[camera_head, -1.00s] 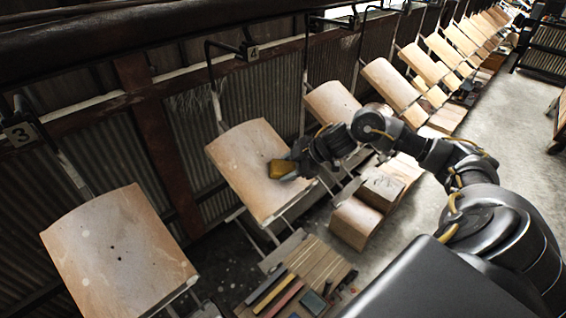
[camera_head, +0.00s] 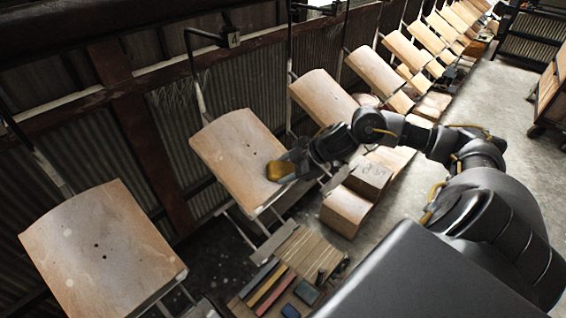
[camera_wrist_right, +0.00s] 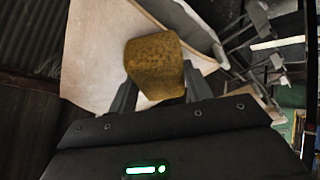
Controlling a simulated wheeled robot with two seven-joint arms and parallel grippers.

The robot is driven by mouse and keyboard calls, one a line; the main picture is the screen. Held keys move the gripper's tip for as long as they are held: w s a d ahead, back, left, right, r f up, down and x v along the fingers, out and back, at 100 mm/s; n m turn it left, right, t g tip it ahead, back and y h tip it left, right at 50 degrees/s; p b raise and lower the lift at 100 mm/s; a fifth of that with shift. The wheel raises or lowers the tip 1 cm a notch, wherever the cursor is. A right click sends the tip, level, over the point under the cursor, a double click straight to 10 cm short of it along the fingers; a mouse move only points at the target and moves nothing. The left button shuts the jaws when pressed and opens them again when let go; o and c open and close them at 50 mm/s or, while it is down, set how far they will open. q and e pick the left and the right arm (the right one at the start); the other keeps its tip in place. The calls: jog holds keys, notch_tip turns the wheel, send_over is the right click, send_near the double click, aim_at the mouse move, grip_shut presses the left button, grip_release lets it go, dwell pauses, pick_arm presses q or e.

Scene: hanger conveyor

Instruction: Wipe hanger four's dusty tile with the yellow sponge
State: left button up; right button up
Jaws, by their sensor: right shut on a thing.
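Hanger four carries a tag marked 4 (camera_head: 233,40) and a pale wooden tile (camera_head: 228,150) with two small dark holes near its middle. My right gripper (camera_head: 291,166) is shut on the yellow sponge (camera_head: 279,170), at the tile's right edge. In the right wrist view the sponge (camera_wrist_right: 155,64) sits between the fingers and overlaps the pale tile (camera_wrist_right: 90,60). I cannot tell for sure whether it presses on the surface. Dust on this tile is hard to make out. My left gripper is not in view.
Another tile (camera_head: 103,255) with pale spots hangs at lower left. More tiles (camera_head: 322,97) hang in a row to the upper right. Wooden blocks (camera_head: 345,212) stand below, right of the tile. A board (camera_head: 262,290) with coloured strips lies at the bottom.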

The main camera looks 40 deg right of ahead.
jog(key=shift+s+f, duration=0.1)
jog(key=shift+s, duration=0.05)
jog(key=shift+s+d+r+p, duration=0.1)
jog(key=shift+s+r+p, duration=0.1)
jog(key=shift+r+p, duration=0.65)
jog(key=shift+s+r+p, duration=0.3)
jog(key=shift+s+r, duration=0.05)
jog(key=shift+r, duration=0.2)
jog(key=shift+s+r+p, duration=0.3)
jog(key=shift+r, duration=0.2)
jog(key=shift+s+d+r, duration=0.1)
jog(key=shift+s+r, duration=0.1)
jog(key=shift+r, duration=0.1)
jog(key=shift+s+r, duration=0.15)
jog(key=shift+r, duration=0.3)
jog(key=shift+s+d+r, duration=0.1)
jog(key=shift+s+r, duration=0.3)
jog(key=shift+r, duration=0.3)
jog(key=shift+s+r, duration=0.35)
jog(key=shift+r, duration=0.3)
